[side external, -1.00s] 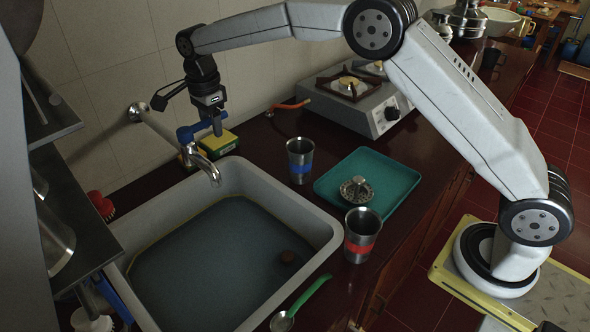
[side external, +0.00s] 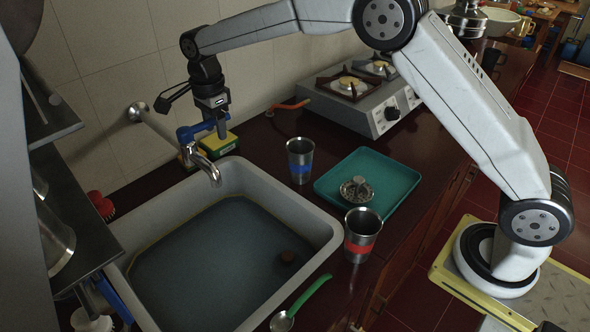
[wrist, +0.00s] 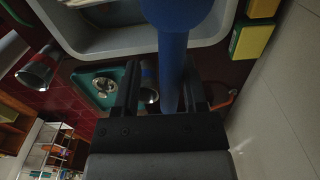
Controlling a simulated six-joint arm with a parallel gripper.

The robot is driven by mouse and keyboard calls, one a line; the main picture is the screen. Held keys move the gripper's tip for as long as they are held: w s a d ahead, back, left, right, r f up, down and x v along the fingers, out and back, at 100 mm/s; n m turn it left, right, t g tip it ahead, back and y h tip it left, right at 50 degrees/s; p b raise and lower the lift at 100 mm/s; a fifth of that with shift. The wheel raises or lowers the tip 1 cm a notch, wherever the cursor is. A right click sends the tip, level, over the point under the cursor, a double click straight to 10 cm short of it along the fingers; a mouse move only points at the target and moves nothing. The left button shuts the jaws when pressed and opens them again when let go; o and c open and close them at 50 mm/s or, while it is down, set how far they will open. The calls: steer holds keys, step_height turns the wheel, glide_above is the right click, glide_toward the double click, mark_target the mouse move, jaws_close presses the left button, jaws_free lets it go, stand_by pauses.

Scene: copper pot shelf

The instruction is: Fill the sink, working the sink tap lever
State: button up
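The sink tap (side external: 208,166) has a curved metal spout over the back of the grey sink (side external: 316,219). Its blue lever (side external: 188,133) points right along the wall, toward my gripper (side external: 220,129). In the wrist view, my gripper (wrist: 161,70) is open, with one dark finger on each side of the blue lever (wrist: 174,65). I cannot tell whether either finger touches it. No stream shows under the spout. The sink has a flat blue-grey surface (side external: 215,255) inside; I cannot tell its depth. A small brown round piece (side external: 287,256) shows in it.
A blue-banded cup (side external: 300,160), a red-banded cup (side external: 361,235) and a teal tray (side external: 390,183) stand right of the sink. A stove (side external: 365,100) is farther back. A shelf (side external: 75,215) overhangs the left.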

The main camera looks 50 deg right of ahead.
steer(key=shift+s, duration=1.35)
stand_by(6.7)
